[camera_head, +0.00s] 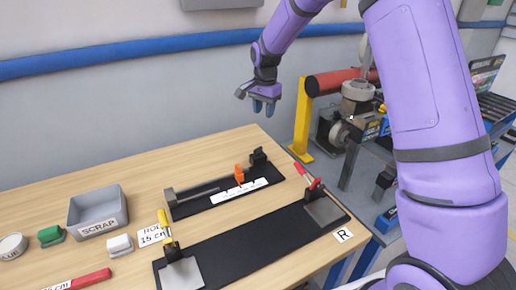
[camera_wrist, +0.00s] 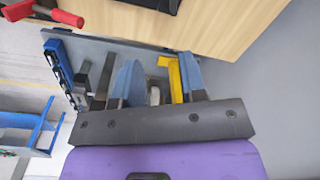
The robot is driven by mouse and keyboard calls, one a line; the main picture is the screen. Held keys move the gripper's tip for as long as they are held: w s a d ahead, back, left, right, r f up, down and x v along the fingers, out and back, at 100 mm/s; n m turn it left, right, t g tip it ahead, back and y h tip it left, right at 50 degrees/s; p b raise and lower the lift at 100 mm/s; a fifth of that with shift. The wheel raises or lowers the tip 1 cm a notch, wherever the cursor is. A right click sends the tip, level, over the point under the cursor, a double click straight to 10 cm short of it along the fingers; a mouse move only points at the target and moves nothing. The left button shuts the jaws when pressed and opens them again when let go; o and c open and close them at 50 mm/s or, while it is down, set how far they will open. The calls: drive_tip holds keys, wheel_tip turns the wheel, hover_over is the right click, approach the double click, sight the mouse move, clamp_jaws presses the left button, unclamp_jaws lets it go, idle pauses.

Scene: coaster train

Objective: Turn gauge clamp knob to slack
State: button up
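The gauge (camera_head: 205,192) is a dark base with a grey rod and a white scale strip, lying on the wooden table. A small orange part (camera_head: 239,173), which looks like the clamp knob, stands upright on its rod near the right end; its turn setting is too small to tell. My gripper (camera_head: 262,106) hangs above and behind the table's far edge, well apart from the gauge. In the wrist view my gripper (camera_wrist: 158,82) has its two blue fingers spread with nothing held between them. The orange knob is not visible there.
A black fixture (camera_head: 245,243) with yellow-handled (camera_head: 165,226) and red-handled (camera_head: 302,172) clamps lies in front of the gauge. A grey SCRAP bin (camera_head: 98,207) stands left. A yellow post (camera_head: 301,115) and a machine with a red roller (camera_head: 335,82) stand beyond the table.

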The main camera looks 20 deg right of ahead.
drive_tip(key=m, duration=0.1)
approach(258, 148)
drive_tip(key=shift+g, duration=0.3)
drive_tip(key=f, duration=0.9)
drive_tip(key=shift+w+f, duration=0.25)
drive_tip(key=shift+f, duration=0.1)
clamp_jaws()
